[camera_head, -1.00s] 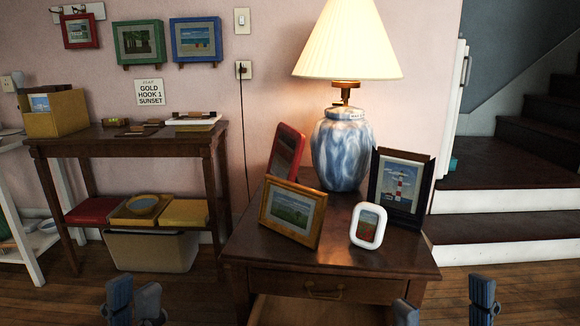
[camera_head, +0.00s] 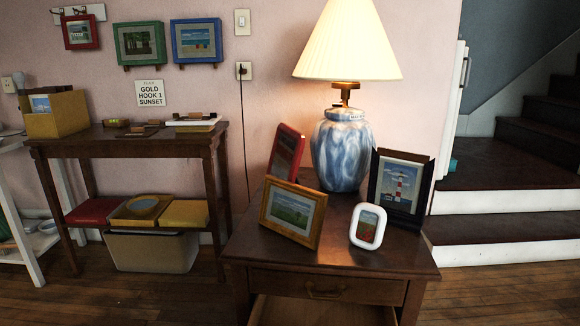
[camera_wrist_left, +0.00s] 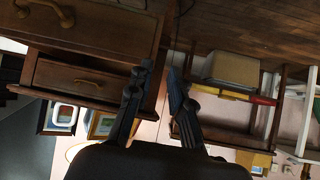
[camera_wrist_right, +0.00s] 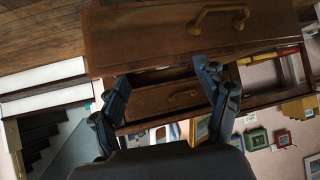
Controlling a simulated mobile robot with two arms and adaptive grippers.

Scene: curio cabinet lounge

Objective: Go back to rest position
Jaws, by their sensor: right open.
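Neither gripper shows in the head view. In the left wrist view my left gripper (camera_wrist_left: 160,68) has its fingertips a small gap apart, with nothing between them. In the right wrist view my right gripper (camera_wrist_right: 160,72) is wide open and empty. Both wrist views are upside down and show the front of the wooden side table (camera_head: 345,284) beyond the fingers. No held object shows in any view.
The side table bears a lamp (camera_head: 342,150), a gold frame (camera_head: 316,233), a red frame (camera_head: 297,142), a white frame (camera_head: 354,240) and a dark lighthouse frame (camera_head: 423,182). A console table (camera_head: 60,148) stands left, steps (camera_head: 500,224) right. Floor is clear between.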

